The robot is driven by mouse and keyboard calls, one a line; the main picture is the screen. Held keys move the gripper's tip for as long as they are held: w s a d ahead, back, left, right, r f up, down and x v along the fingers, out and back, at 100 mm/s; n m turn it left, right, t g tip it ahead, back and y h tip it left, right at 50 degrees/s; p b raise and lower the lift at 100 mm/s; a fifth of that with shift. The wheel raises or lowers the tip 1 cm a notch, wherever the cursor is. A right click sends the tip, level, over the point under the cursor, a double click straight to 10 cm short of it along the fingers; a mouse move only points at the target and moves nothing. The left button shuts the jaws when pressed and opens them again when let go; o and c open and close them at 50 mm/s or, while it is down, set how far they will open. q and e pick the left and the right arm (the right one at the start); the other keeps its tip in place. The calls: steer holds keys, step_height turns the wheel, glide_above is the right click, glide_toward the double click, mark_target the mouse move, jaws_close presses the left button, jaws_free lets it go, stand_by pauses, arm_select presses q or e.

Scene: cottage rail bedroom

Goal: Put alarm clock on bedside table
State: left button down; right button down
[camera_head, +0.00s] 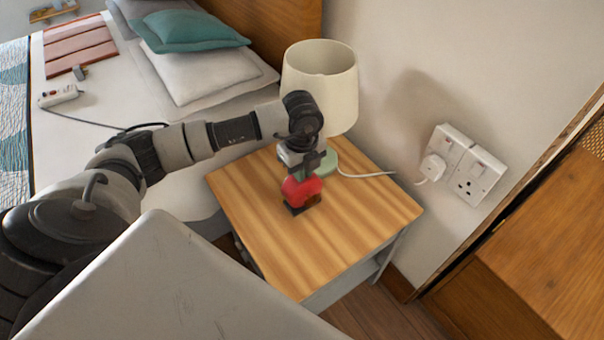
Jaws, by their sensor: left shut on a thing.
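The alarm clock (300,190) is red and small, with a dark part at its lower end. My left gripper (303,178) points down from above and is shut on it. The clock is over the middle of the bedside table (345,240), which has a striped wooden top. I cannot tell whether the clock touches the tabletop. The gripper hides the upper part of the clock, and its face does not show. My right gripper is not in view.
A cream-shaded lamp (320,80) with a green base stands at the table's back, close behind my gripper. Its white cord runs to wall sockets (465,165). The bed (115,90) with pillows (190,32) is on the left. The table's front and right are clear.

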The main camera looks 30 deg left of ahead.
arm_select(q)
steer(key=shift+f, duration=0.9)
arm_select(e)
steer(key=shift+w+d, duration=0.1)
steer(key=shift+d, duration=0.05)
arm_select(q)
steer(key=shift+f, duration=0.1)
steer(key=c, duration=1.2)
jaws_free()
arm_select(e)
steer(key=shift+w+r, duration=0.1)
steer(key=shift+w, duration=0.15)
